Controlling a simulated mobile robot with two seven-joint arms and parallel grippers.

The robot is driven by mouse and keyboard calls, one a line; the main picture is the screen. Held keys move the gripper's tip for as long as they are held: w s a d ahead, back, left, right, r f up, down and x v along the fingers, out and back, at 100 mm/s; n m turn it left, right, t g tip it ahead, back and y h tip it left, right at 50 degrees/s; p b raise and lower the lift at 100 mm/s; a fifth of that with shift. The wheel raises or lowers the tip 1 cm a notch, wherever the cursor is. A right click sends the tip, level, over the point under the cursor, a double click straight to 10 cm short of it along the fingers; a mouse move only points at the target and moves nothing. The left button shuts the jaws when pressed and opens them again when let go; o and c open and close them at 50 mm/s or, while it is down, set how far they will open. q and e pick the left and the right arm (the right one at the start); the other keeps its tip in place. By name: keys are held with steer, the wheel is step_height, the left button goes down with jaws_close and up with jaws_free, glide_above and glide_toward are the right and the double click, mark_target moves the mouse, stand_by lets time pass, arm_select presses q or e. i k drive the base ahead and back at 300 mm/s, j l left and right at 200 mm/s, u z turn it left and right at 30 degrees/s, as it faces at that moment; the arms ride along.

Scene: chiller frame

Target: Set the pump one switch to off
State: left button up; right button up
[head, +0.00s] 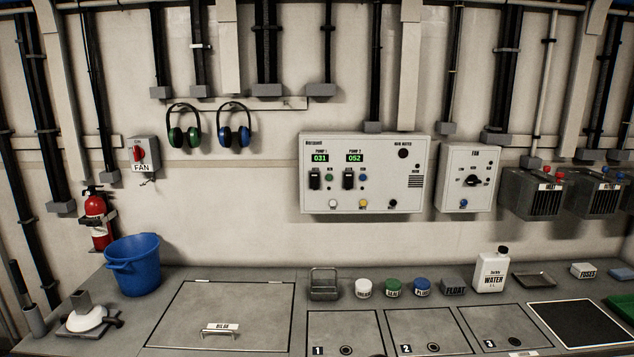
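The pump panel (408,208) is a pale grey box on the back wall, right of the middle of the head view. Its left column is labelled PUMP 1 and has a green display reading 031. Neither gripper is in view, and nothing covers the panel front.
A grey bench (160,300) runs below the panel. It carries a blue bucket (134,265), several small jars and a white water jug (492,270). A FAN box (453,190) hangs right of the panel; ear defenders (234,136) hang left. The wall before the panel is clear.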

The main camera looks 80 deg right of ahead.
mark_target(314, 176)
steer(key=z, duration=2.6)
